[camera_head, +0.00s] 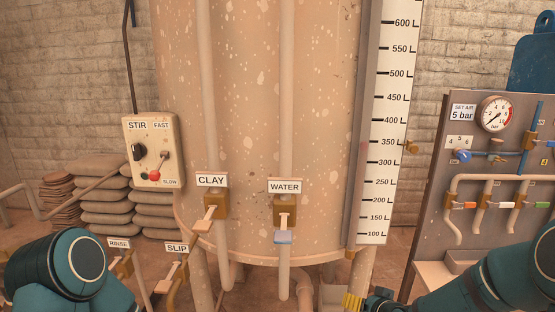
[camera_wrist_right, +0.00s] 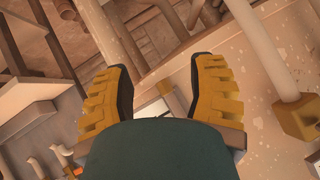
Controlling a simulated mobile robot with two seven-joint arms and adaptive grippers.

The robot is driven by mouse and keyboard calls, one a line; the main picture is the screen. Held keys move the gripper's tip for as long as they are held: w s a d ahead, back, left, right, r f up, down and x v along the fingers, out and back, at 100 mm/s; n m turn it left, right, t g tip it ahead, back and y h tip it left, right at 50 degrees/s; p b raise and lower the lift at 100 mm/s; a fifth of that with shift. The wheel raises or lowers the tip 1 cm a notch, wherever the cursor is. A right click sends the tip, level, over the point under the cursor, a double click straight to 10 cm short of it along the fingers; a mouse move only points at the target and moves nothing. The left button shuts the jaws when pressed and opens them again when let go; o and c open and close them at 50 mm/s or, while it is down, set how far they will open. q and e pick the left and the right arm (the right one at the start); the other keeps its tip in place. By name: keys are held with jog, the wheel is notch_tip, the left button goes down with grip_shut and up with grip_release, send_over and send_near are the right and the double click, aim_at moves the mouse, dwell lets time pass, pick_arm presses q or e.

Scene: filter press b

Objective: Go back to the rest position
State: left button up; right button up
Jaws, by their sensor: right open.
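My right arm comes in from the lower right of the head view. A teal link of my left arm shows at the lower left; the left gripper is out of sight.
The large tank (camera_head: 250,130) stands ahead, with CLAY (camera_head: 215,206) and WATER (camera_head: 285,212) valves and a level scale (camera_head: 388,130). The STIR box (camera_head: 152,152) is left, above SLIP (camera_head: 176,275) and RINSE (camera_head: 122,262) valves. The air panel (camera_head: 480,150) stands right, near my right arm.

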jog(key=s+a+f+g+b, duration=0.1)
jog(key=s+a+f+g, duration=0.3)
jog(key=s+f, duration=0.6)
jog(key=s+a+f+g+b, duration=0.2)
jog(key=s+a+f+g, duration=0.2)
jog(key=s+a+f, duration=0.3)
jog(key=s+f, duration=0.3)
jog(key=s, duration=0.2)
jog(key=shift+s+a+n+y, duration=0.3)
jog(key=shift+a+n+y, duration=0.05)
jog(key=shift+n+y, duration=0.05)
dwell(1.1)
